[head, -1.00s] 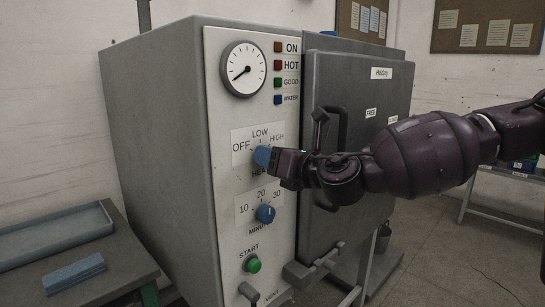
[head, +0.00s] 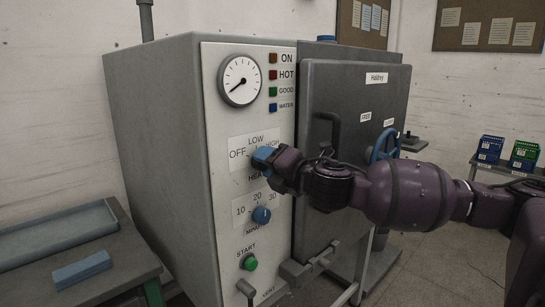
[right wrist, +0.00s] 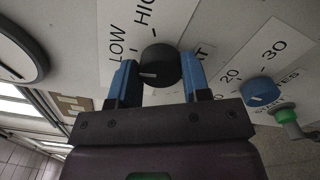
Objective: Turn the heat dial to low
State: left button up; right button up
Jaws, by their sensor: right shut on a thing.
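The heat dial (right wrist: 160,65) is a black knob on the machine's pale front panel. In the right wrist view it sits between the blue fingers of my right gripper (right wrist: 157,82), which is shut on it. The white mark on the dial lies toward its left side in that view; I cannot tell exactly which setting it points at. The LOW label (head: 256,140) is above the dial in the head view, with OFF to the left and HIGH to the right. In the head view my right gripper (head: 265,154) hides the dial. My left gripper is not in view.
A blue minutes dial (head: 261,215) and a green start button (head: 249,263) are below. A round gauge (head: 238,81) is above. The grey door (head: 355,100) with its handle is behind my right arm. A table with a tray (head: 60,236) stands at left.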

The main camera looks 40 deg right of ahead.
jog(key=shift+m+p, duration=0.8)
jog(key=shift+m, duration=0.3)
jog(key=shift+f, duration=0.1)
jog(key=o, duration=0.9)
jog(key=shift+s, duration=0.15)
